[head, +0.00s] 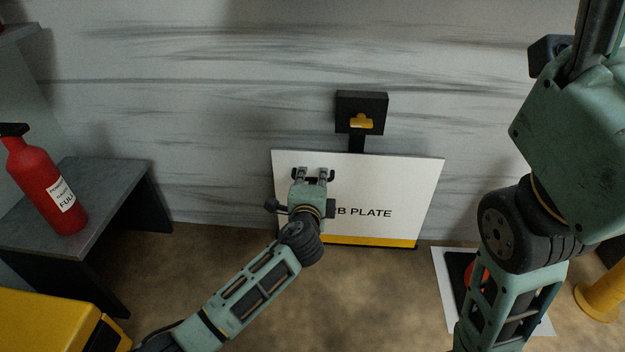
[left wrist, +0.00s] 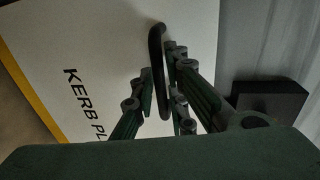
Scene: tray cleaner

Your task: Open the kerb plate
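The kerb plate (head: 421,190) is a white panel with black lettering and a yellow stripe along its bottom, leaning upright by the wall. It also shows tilted in the left wrist view (left wrist: 105,30). My left gripper (head: 311,174) is in front of its upper left part. In the left wrist view a dark curved bar handle (left wrist: 157,45) on the plate runs between the two fingers (left wrist: 158,75). The fingers stand apart on either side of the handle; any contact is unclear. My right gripper (head: 598,35) is raised at the top right, with its fingertips cut off or hidden.
A black box with a yellow latch (head: 361,123) is on the wall above the plate. A red bottle (head: 45,185) stands on a grey bench (head: 105,180) at left. A white-edged mat (head: 442,270) and a yellow post (head: 603,297) are at right. Brown floor lies between.

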